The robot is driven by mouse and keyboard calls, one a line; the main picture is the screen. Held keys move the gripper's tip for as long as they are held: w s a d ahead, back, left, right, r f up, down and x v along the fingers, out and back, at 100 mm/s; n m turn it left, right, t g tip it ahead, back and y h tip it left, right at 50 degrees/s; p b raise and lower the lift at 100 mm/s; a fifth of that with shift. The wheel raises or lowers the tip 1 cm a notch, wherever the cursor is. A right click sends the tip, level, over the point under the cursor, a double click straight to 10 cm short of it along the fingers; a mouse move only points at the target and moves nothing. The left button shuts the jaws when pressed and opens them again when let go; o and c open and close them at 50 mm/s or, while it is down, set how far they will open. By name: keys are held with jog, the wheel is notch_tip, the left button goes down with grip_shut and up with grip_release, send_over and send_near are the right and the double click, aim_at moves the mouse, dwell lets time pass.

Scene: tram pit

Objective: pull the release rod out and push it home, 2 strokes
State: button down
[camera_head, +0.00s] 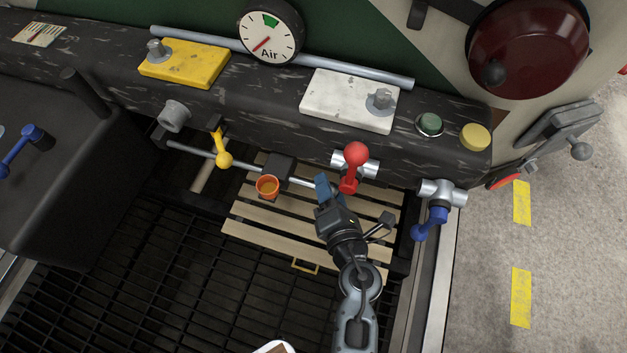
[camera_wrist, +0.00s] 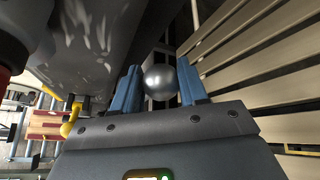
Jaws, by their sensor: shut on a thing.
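The release rod (camera_head: 300,181) is a thin silver bar that sticks out to the right of a dark block (camera_head: 279,168) below the black beam. Its end is at my gripper (camera_head: 322,188), whose blue fingers are shut there. In the wrist view a round silver knob (camera_wrist: 160,82) sits between the two blue fingers of my gripper (camera_wrist: 160,90). The knob is hidden by the fingers in the head view. How far the rod stands out cannot be measured here.
A red-knobbed lever (camera_head: 355,160) stands just right of my gripper. A yellow lever (camera_head: 222,152) and an orange cup (camera_head: 267,187) are to its left. A blue-handled valve (camera_head: 433,215) is further right. Wooden slats (camera_head: 270,225) lie below, over a dark grating (camera_head: 190,260).

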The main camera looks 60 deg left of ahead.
jog(key=shift+w+d+f, duration=0.15)
jog(key=shift+d+f, duration=0.15)
jog(key=shift+d, duration=0.1)
jog(key=c, duration=1)
grip_release()
jog(key=o, duration=0.3)
jog(key=shift+a+r, duration=0.1)
jog(key=shift+p+v, duration=1.3)
jog(key=shift+v, duration=2.65)
